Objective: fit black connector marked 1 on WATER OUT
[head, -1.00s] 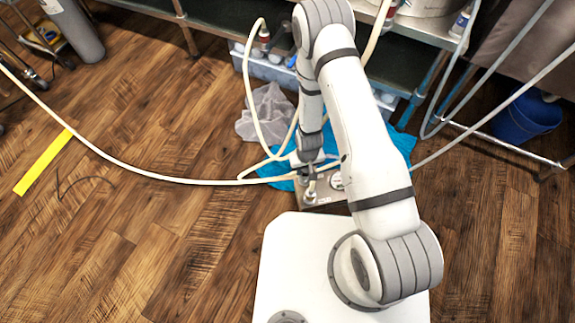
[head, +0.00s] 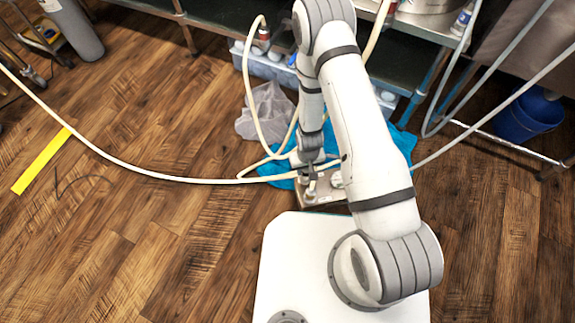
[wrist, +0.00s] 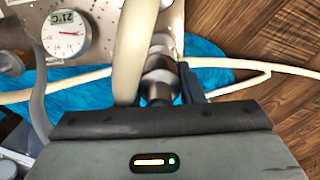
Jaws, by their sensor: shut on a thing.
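My gripper (head: 312,176) is low over a metal plate (head: 327,197) in the head view. In the wrist view the gripper is shut on a dark connector (wrist: 158,92), partly hidden by a cream hose (wrist: 133,45) in front. A silver fitting (wrist: 160,64) lies directly beyond the connector, in line with it. I cannot tell whether they are joined or just close. The plate also shows in the wrist view (wrist: 105,12). The mark 1 and the WATER OUT label cannot be read.
A round gauge (wrist: 66,36) sits on the plate, left of the fitting. A blue cloth (wrist: 85,88) lies under the hoses. A long cream hose (head: 140,174) crosses the floor. Shelving (head: 190,30) stands behind, a blue bucket (head: 527,116) at right. The left floor is mostly open.

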